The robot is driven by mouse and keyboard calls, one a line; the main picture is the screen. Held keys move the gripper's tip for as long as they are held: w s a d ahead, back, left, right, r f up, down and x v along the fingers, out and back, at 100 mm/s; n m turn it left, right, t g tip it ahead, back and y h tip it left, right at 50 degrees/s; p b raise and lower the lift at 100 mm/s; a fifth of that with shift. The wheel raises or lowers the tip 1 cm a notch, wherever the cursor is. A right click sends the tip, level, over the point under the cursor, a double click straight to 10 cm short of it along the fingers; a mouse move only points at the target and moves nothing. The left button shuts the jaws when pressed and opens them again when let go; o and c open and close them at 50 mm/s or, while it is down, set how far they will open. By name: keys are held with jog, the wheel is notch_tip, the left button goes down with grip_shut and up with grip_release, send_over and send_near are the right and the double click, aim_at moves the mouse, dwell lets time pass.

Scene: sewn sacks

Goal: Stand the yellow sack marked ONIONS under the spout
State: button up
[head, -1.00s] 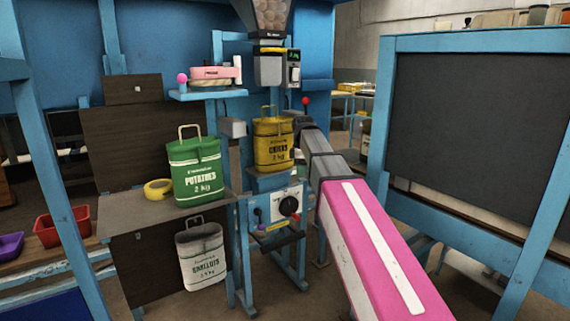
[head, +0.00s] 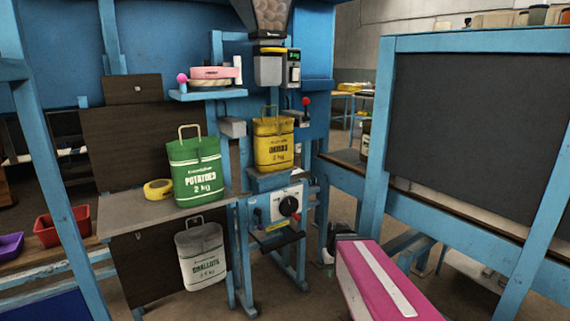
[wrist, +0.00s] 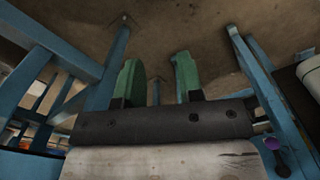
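The yellow sack (head: 275,152) with a handle on top stands upright on a small platform (head: 272,183) of the blue filling stand. Its lettering is small but looks like ONIONS. The spout (head: 270,68) is a grey box with a yellow band, directly above the sack with a gap between. My gripper (wrist: 155,75) shows two green fingers apart in the wrist view, with only floor between them. In the head view my gripper (head: 328,258) is low, to the right of the stand, clear of the sack; its fingers are hard to make out there.
A green POTATOES sack (head: 196,172) and a yellow tape roll (head: 158,189) sit on the grey shelf (head: 135,212). A white SHALLOTS sack (head: 202,257) hangs below. A control panel with a black knob (head: 289,206) is under the platform. A blue-framed dark board (head: 470,130) fills the right.

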jog(key=shift+s+d+f+m, duration=0.2)
jog(key=shift+s+f+m, duration=0.15)
jog(key=shift+s, duration=0.25)
jog(key=shift+s+d+f+m, duration=0.15)
jog(key=shift+s+f+m, duration=0.1)
jog(key=shift+s+f, duration=0.3)
jog(key=shift+c, duration=0.8)
grip_shut()
jog(key=m+t+y, duration=0.7)
jog(key=m+t, duration=0.7)
jog(key=t, duration=0.3)
send_near(285, 146)
jog(key=s+d, duration=0.4)
jog(key=d, duration=0.1)
jog(key=x, duration=0.4)
jog(key=a+x, duration=0.1)
jog(key=x, duration=0.3)
jog(key=a+x, duration=0.1)
jog(key=x, duration=0.3)
jog(key=shift+s+f, duration=0.1)
jog(key=shift+s, duration=0.1)
jog(key=shift+w+a, duration=0.1)
jog(key=shift+a, duration=0.35)
